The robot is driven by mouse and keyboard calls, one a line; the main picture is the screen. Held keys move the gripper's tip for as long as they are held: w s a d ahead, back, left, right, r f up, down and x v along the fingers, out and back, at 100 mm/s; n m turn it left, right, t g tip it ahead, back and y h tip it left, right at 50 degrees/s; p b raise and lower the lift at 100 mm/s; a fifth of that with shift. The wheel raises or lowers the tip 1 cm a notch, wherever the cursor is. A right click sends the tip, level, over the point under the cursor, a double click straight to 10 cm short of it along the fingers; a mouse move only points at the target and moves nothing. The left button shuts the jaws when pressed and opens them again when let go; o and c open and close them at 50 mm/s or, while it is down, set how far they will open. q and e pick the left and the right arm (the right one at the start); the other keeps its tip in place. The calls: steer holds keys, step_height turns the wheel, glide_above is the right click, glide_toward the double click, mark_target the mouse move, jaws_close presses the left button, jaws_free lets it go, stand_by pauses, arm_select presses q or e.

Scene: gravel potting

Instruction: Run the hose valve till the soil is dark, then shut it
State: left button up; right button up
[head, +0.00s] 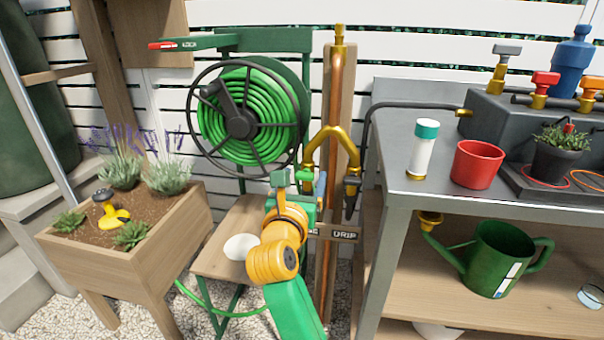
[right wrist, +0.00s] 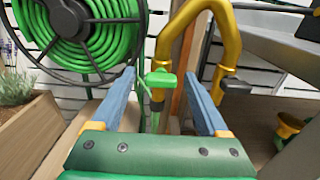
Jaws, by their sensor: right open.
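The hose valve has a green lever (head: 304,176) on the left outlet of a brass twin tap (head: 326,138); the lever also shows in the right wrist view (right wrist: 160,79). My right gripper (right wrist: 160,75) is open, with its two blue-grey fingers on either side of the lever, apart from it in that view. In the head view my orange and green right arm hides part of the valve. The soil (head: 95,220) in the wooden planter (head: 120,270) looks medium brown. A yellow sprinkler (head: 113,216) stands on it. My left gripper is not in view.
A green hose reel (head: 250,115) stands behind, left of the tap. A dark lever (head: 352,182) is on the tap's right outlet, above a DRIP label (head: 344,235). A grey bench (head: 400,200) with a red pot (head: 478,165) and white bottle (head: 423,150) is close on the right.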

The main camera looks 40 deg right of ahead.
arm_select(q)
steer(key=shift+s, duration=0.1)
arm_select(e)
steer(key=shift+s+a+r, duration=0.1)
steer(key=shift+s+r, duration=0.05)
steer(key=shift+s, duration=0.05)
jaws_close()
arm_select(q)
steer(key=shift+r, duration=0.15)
